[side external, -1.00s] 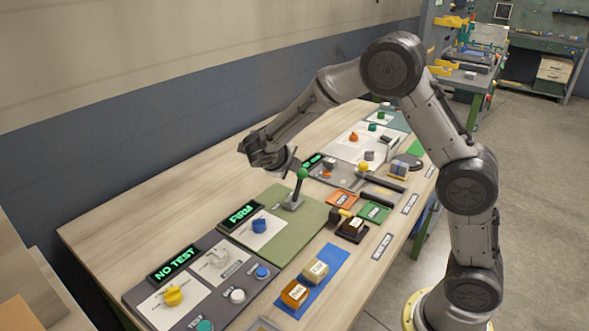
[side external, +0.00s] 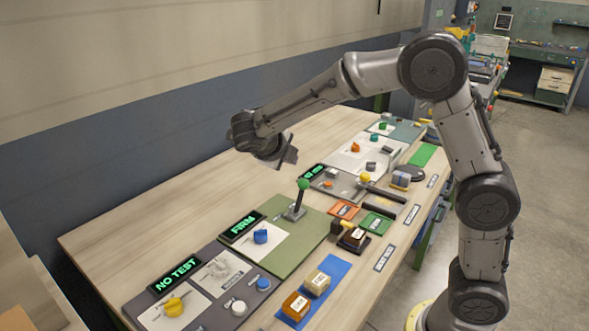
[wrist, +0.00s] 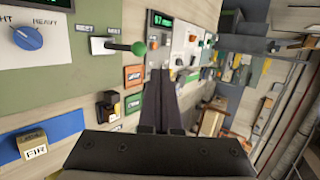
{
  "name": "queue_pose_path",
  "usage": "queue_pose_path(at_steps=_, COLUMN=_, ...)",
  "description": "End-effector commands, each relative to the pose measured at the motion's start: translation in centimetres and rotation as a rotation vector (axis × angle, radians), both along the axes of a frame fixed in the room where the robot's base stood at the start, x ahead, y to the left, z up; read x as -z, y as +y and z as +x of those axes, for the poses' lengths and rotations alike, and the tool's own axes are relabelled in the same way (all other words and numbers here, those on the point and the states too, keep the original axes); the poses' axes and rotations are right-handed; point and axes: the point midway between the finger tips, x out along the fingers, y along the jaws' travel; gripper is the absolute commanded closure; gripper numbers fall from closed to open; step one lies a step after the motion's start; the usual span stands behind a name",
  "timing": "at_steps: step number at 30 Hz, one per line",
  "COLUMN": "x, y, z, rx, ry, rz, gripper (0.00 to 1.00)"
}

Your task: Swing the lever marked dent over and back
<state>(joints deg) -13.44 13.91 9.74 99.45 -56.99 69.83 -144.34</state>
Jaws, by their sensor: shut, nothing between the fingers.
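The lever (side external: 299,198) stands on a green panel (side external: 280,247), with a dark stem rising from a grey base and a green ball knob on top. Its stem leans slightly right in the side view. In the wrist view the green knob (wrist: 138,48) is at upper centre, with two small labels beside the base, too blurred to read surely. My gripper (side external: 290,156) is shut and empty, above and behind the lever and apart from it. In the wrist view its fingers (wrist: 161,82) lie together, pointing away, right of and below the knob.
Left of the lever are a FIRM display (side external: 242,227), a blue knob (side external: 261,236) and a NO TEST display (side external: 177,273). Wooden blocks lie on a blue mat (side external: 328,275) in front. More panels with knobs stand to the right. The bench's back left is clear.

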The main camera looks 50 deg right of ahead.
Motion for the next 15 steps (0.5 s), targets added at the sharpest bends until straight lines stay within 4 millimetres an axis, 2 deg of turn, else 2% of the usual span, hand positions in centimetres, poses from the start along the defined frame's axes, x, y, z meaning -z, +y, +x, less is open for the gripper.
queue_pose_path(at_steps=1, x=-1.0, y=0.6, z=-0.2, rx=-0.002, ry=-0.005, rz=0.003, gripper=1.0)
queue_pose_path(at_steps=6, x=-3.2, y=2.0, z=-0.7, rx=0.0, ry=-0.003, rz=0.001, gripper=1.0)
queue_pose_path(at_steps=15, x=-4.5, y=2.7, z=-1.0, rx=0.0, ry=0.0, rz=0.001, gripper=1.0)
